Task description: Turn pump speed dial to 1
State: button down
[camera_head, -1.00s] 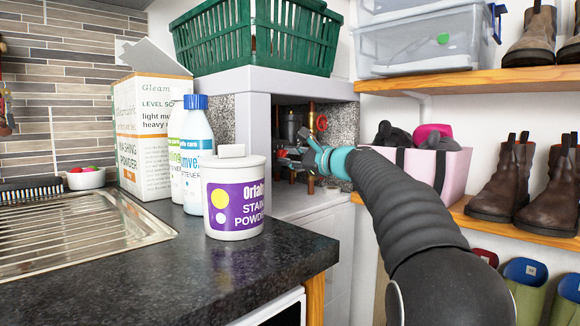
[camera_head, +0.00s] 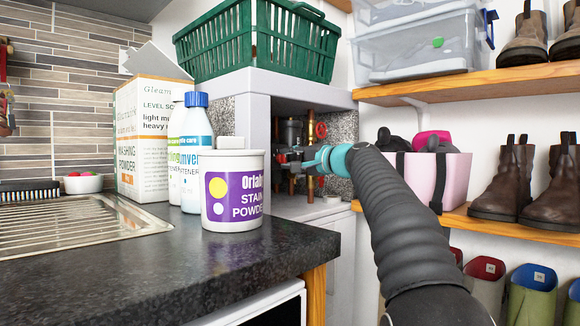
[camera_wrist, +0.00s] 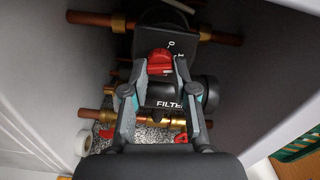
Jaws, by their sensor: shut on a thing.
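The pump (camera_wrist: 200,32) is a dark round body on copper pipes, in the wrist view at the top, with a red dial (camera_wrist: 160,62) on its front. My gripper (camera_wrist: 161,66) has one fingertip on each side of the red dial and is shut on it. In the head view my gripper (camera_head: 300,162) reaches into the open cupboard among the pipes; the dial cannot be made out there.
A black cylinder marked "FILT…" (camera_wrist: 175,95) lies below the dial, partly behind my fingers. Copper pipes (camera_wrist: 225,38) and cupboard walls are close. A red valve wheel (camera_head: 321,130) stands above my gripper. A pink bag (camera_head: 455,178) and tub (camera_head: 232,215) flank the arm.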

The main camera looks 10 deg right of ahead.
jog(key=shift+n+b, duration=0.4)
jog(key=shift+n, duration=0.7)
jog(key=c, duration=0.9)
grip_release()
jog(key=shift+s, duration=0.1)
jog(key=v, duration=1.1)
jog(key=shift+s+d, duration=0.25)
jog(key=shift+s, duration=0.05)
